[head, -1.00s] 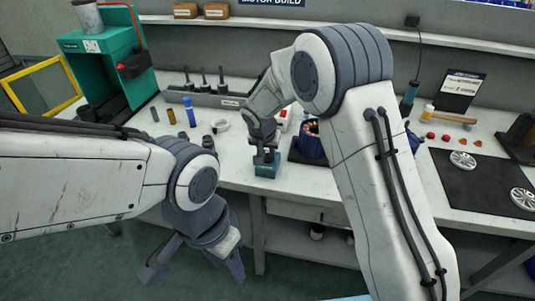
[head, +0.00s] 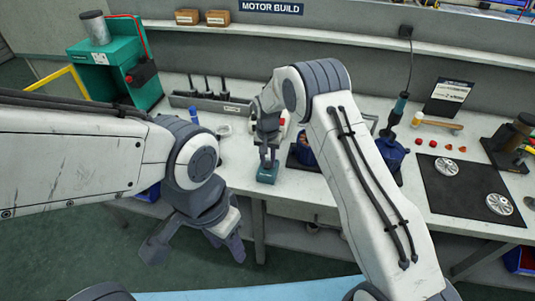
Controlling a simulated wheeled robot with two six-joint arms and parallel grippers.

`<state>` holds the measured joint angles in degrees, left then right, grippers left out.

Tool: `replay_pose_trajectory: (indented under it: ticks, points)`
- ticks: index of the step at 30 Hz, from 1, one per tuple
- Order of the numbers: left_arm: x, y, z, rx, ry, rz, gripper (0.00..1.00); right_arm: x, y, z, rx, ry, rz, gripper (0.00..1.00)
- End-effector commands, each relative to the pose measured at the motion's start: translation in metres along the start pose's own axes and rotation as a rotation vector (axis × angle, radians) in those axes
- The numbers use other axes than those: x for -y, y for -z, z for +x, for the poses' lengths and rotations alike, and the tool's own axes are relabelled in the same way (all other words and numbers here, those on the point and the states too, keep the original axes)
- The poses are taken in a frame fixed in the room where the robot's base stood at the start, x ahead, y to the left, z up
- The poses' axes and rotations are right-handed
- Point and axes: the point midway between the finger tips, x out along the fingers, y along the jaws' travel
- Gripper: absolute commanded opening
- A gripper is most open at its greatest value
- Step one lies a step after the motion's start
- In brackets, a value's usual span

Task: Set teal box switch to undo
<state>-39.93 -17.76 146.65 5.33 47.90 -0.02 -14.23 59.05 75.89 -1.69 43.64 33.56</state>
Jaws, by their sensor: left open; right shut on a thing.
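The small teal box (head: 268,174) is near the front edge of the white workbench, left of the view's middle. My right gripper (head: 267,158) points down and is shut on the box from above. The jaws and wrist cover its top, so its switch and the switch's setting cannot be made out. My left gripper (head: 196,246) is open and empty, hanging low in front of the bench, fingers apart and pointing down.
A teal machine (head: 118,68) stands at the back left. A grey rack (head: 208,101) with several dark rods is behind the box. A blue part (head: 390,150) and a dark mat (head: 462,205) with metal wheels lie right of my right arm. The floor before the bench is clear.

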Motion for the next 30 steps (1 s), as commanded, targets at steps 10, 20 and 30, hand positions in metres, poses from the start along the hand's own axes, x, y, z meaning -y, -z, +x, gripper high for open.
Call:
replay_pose_trajectory:
  ticks: [10, 20, 30]
  points:
    - [0.000, 0.000, -0.003, 0.001, 0.000, 0.000, 0.50, -0.001, 0.003, -0.001, 0.036, 0.004, -0.001, 0.00]
    - [0.000, 0.000, -0.003, 0.001, 0.000, 0.000, 0.50, 0.000, 0.002, -0.001, 0.036, 0.004, -0.002, 0.57]
    - [0.000, 0.000, 0.002, 0.001, 0.000, 0.000, 0.50, 0.001, 0.003, -0.015, 0.034, 0.006, -0.002, 0.57]
